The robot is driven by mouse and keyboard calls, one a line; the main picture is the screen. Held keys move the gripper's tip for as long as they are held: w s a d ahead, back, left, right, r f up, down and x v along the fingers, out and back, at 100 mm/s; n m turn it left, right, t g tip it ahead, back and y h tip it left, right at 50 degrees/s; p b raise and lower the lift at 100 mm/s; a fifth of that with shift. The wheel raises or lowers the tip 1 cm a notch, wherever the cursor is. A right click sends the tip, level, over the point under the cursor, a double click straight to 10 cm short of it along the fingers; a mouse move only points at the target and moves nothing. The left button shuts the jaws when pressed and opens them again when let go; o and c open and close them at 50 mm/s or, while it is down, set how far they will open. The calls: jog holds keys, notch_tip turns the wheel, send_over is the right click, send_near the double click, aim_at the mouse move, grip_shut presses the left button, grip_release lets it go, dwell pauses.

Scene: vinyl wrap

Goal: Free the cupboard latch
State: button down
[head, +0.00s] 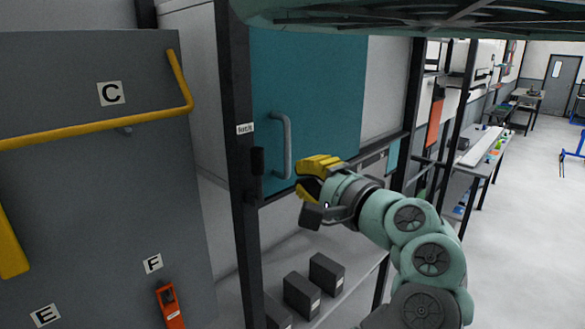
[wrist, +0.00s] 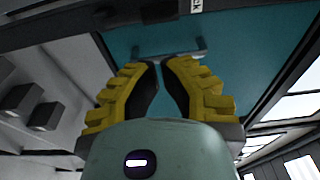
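The teal cupboard door (head: 306,95) is closed, with a grey vertical bar handle (head: 288,148) near its left edge. A black latch block (head: 257,162) sits on the dark post left of the handle, under a white "lock" label (head: 245,128). My gripper (head: 303,178) is in front of the door's lower part, right of the latch and near the handle's lower end. In the wrist view its yellow fingers (wrist: 160,63) come almost together at the tips, with nothing seen between them. The handle (wrist: 170,53) is just beyond the tips, and the black latch (wrist: 158,10) is at the top edge.
A grey panel (head: 80,210) with a yellow rail (head: 100,128) and an orange device (head: 170,305) stands at the left. A shelf with dark boxes (head: 326,274) lies below the cupboard. Open floor (head: 530,220) is at the right.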

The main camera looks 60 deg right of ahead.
aim_at(258, 173)
jog(key=x, duration=0.9)
jog(key=shift+w+a+f, duration=0.1)
jog(key=shift+w, duration=0.05)
